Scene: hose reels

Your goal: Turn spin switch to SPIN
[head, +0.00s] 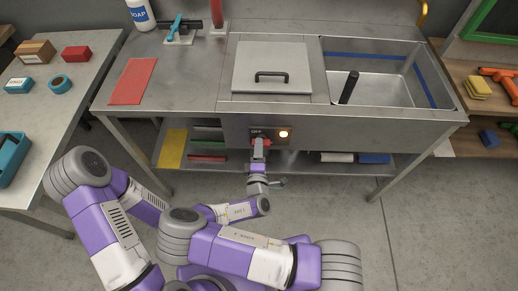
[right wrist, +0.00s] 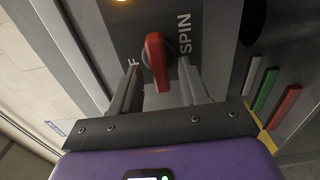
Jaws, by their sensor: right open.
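The spin switch is a red lever knob on a dark panel on the front of the metal unit; it shows in the right wrist view (right wrist: 154,58) and small in the head view (head: 256,136). In the wrist view its long side runs nearly up and down, between the word SPIN on its right and a partly hidden label on its left. My right gripper (right wrist: 160,72) is open, with one finger on each side of the knob; I cannot tell whether either finger touches it. In the head view the right gripper (head: 259,149) is at the panel. My left gripper is out of view.
A lit lamp (head: 284,133) is right of the switch. Above are a lid with a black handle (head: 271,76) and an open basin (head: 385,78). A lower shelf (head: 300,166) holds several coloured items. Side tables stand left and right.

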